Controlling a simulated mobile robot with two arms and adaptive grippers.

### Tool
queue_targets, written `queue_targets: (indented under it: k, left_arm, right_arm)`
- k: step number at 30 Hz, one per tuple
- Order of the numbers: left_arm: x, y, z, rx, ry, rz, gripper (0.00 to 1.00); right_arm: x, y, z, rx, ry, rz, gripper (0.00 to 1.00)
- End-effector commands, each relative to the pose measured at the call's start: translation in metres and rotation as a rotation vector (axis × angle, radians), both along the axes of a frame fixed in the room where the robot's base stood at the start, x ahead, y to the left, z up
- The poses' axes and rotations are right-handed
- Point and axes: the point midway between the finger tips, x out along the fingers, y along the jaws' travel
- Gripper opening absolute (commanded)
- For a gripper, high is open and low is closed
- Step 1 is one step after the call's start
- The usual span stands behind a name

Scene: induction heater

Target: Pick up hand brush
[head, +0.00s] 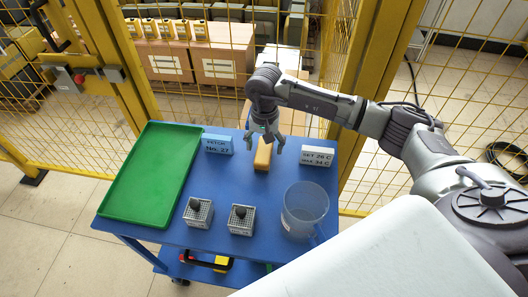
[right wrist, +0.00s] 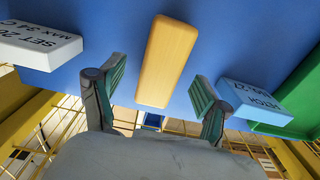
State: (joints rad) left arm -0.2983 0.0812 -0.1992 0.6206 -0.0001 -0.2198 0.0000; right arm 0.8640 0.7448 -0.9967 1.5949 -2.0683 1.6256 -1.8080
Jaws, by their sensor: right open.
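The hand brush, seen as a tan wooden block (head: 263,154), lies near the far edge of the blue cart top (head: 170,215). Its bristles are not visible. In the right wrist view the block (right wrist: 168,60) is upper centre, with its near end between the finger lines. My right gripper (head: 264,142) is open and empty above the block, fingers pointing down on either side of it. In the right wrist view the two green-padded fingers (right wrist: 160,88) are spread wider than the block and apart from it. My left gripper is not in view.
A green tray (head: 153,175) lies at left. A blue sign (head: 218,144) and a white sign (head: 317,156) flank the block. Two small metal baskets (head: 198,213) (head: 241,219) and a clear jug (head: 304,210) stand nearer. A yellow mesh fence (head: 185,80) rises behind the cart.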

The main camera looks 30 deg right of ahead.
Motion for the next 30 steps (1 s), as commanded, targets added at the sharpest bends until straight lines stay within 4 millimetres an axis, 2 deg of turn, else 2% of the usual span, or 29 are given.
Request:
queue_targets:
  k: [2,6,15,27,30]
  left_arm:
    - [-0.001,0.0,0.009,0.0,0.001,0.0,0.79]
    - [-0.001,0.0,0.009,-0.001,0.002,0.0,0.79]
    - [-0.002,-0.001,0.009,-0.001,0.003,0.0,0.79]
    - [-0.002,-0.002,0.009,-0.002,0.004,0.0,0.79]
    - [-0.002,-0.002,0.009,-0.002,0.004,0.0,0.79]
  right_arm:
    - [-0.001,0.002,-0.011,0.001,0.007,-0.001,0.76]
    - [0.0,0.002,-0.028,0.002,0.002,0.0,0.76]
    - [0.001,0.002,-0.033,0.0,0.0,0.0,0.74]
    - [0.001,0.001,-0.032,0.0,0.0,0.0,0.09]
    - [0.001,0.001,-0.032,0.001,-0.001,0.0,0.09]
